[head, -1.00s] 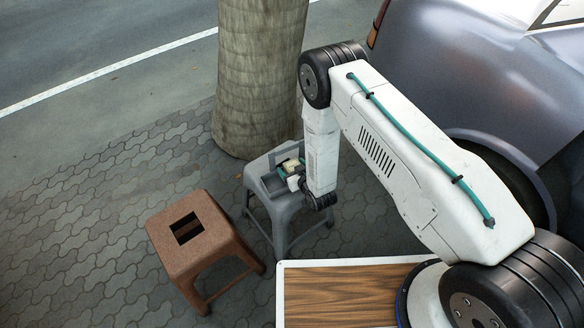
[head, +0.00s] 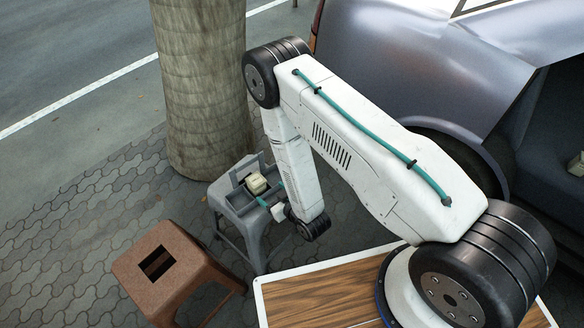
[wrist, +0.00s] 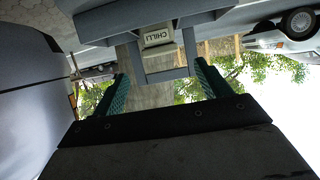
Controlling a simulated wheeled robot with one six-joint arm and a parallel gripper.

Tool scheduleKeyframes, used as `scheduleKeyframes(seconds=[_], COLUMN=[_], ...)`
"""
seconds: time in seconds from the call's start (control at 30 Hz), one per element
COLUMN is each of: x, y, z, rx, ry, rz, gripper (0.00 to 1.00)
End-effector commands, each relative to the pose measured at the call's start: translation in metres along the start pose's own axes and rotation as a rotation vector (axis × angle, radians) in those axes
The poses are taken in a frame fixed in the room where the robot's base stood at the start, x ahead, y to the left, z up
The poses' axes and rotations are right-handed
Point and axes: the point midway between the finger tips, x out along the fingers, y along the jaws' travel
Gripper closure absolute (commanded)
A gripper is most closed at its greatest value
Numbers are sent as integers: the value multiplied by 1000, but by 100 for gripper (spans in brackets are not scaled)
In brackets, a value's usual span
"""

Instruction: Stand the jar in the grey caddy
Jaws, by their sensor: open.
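The jar (head: 256,183) has a pale cream top and stands in the grey caddy (head: 238,199), which rests on a grey stool (head: 233,229). In the wrist view, which looks upside down, the jar (wrist: 157,37) shows a CHILLI label behind the front bar of the caddy (wrist: 166,76). My gripper (head: 269,191) is open, its teal fingers apart at the near right side of the caddy. In the wrist view, my gripper (wrist: 160,72) has nothing between its fingertips, and the jar lies beyond them. The jar's lower part is hidden by the caddy.
A brown stool (head: 155,262) stands in front and to the left. A tree trunk (head: 205,95) rises close behind the grey stool. A silver car (head: 400,60) is at the right, with a small pale object (head: 576,164) inside. A wooden board (head: 325,303) lies in front.

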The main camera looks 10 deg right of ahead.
Motion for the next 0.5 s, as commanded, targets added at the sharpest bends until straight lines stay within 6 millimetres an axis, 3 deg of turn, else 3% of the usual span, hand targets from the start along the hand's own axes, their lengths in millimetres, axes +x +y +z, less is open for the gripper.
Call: scheduleKeyframes(seconds=[0.17,0.27,0.37,0.5], x=[0,5,15,24], y=[0,4,14,38], z=[-1,-14,-43,-102], rx=[0,1,5,18], ry=[0,-11,-46,-130], rz=[1,8,24,60], gripper=[24,24,24,24])
